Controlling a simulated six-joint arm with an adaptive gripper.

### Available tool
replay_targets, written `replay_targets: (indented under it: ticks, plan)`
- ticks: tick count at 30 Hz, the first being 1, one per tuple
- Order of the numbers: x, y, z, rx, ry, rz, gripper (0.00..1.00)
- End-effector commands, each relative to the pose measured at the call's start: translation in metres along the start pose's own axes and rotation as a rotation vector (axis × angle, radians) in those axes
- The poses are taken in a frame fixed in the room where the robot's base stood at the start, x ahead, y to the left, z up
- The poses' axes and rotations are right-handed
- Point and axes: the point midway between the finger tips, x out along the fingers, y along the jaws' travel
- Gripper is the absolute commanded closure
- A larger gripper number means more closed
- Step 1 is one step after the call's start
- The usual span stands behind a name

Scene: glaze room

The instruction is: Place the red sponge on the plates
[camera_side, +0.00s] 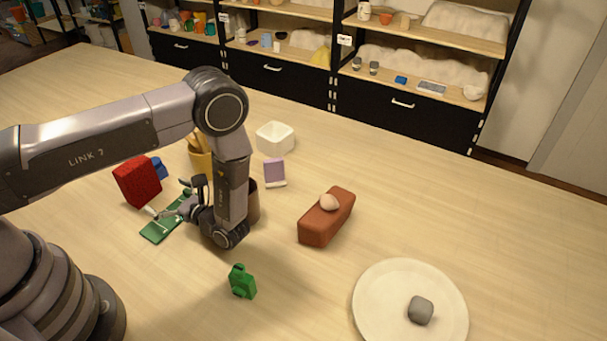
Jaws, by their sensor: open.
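The red sponge (138,182), a rough red block, stands on the table at the left. My gripper (170,207) is low over the table just right of the sponge, pointing left. Its jaws are open with nothing seen between them; whether a fingertip touches the sponge I cannot tell. One cream plate (384,290) lies at the front right, far from my gripper, with a grey stone (420,310) on it. No second plate shows.
A flat green object (156,233) lies below my gripper. A green block figure (242,283) and a brown brick (318,226) bearing a pinkish stone (329,202) stand toward the plate. Behind are a purple block (274,172), white bowl (275,139), yellow cup (200,160) and blue object (159,168).

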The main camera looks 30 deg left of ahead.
Motion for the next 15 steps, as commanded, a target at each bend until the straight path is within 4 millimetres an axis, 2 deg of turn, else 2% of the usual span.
replay_targets:
  ticks: [1,4,11,15]
  plan:
    - [0.012,0.001,0.000,0.002,-0.001,0.006,0.00]
    - [0.029,0.001,0.000,0.002,-0.001,0.004,0.00]
    - [0.047,0.001,0.001,0.001,0.000,0.001,0.00]
    - [0.067,0.003,0.003,0.002,-0.001,0.005,0.00]
